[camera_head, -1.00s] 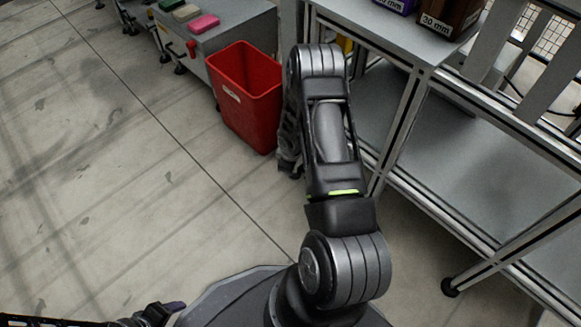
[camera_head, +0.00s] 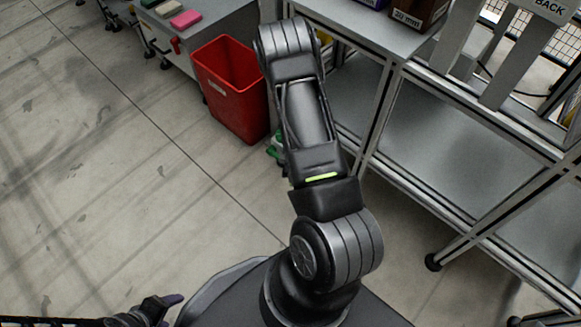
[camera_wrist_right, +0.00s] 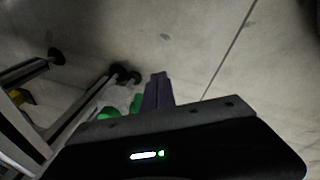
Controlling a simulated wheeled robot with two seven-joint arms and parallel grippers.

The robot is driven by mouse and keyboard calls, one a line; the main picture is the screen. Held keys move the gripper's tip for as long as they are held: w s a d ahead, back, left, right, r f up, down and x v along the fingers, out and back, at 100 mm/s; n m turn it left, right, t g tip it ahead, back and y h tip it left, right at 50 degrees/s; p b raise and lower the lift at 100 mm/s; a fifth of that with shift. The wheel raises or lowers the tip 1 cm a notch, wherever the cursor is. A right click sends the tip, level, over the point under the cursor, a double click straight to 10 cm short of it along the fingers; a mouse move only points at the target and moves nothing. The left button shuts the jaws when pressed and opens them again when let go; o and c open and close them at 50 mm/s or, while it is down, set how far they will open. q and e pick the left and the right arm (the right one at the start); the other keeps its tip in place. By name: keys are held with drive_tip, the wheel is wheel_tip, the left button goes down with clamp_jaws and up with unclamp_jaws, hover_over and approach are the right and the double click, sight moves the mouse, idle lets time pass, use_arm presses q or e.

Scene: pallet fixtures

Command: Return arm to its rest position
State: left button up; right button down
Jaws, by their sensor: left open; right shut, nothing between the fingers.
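My right arm reaches forward through the middle of the head view, from my base toward the shelf table. Its gripper is hidden there. In the right wrist view my right gripper (camera_wrist_right: 157,92) shows its purple fingers together, with nothing between them, over the grey floor. My left gripper (camera_head: 170,300) is at the bottom left edge of the head view, low beside my base. Its purple fingertip shows, and it is open and holds nothing visible.
A red bin (camera_head: 232,92) stands on the floor left of my right arm. A metal shelf table (camera_head: 460,140) is to the right, with a brown box (camera_head: 420,12) on top. Coloured blocks (camera_head: 186,18) lie on a grey bench. The floor at left is clear.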

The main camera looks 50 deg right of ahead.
idle(0.5)
drive_tip(key=s+a+r+m+y, duration=0.2)
drive_tip(key=a, duration=1)
drive_tip(key=s+a+r+m+y, duration=0.2)
drive_tip(key=a+m, duration=0.1)
drive_tip(key=a, duration=1)
drive_tip(key=s+a+r+m+y, duration=0.1)
drive_tip(key=s+a+r+m, duration=0.1)
drive_tip(key=a, duration=1)
use_arm(q)
wheel_tip(320, 180, up, 32)
drive_tip(key=s+d+p, duration=0.1)
drive_tip(key=s+p, duration=0.1)
drive_tip(key=p, duration=2.9)
drive_tip(key=shift+s+d+f+g, duration=0.2)
drive_tip(key=shift+d+g, duration=0.1)
drive_tip(key=shift+d, duration=0.1)
use_arm(e)
wheel_tip(320, 180, up, 31)
drive_tip(key=s+a+g, duration=0.1)
drive_tip(key=s, duration=0.1)
drive_tip(key=shift+f+y, duration=0.15)
drive_tip(key=shift+y, duration=0.15)
use_arm(q)
drive_tip(key=shift+w, duration=0.1)
drive_tip(key=shift+c, duration=0.3)
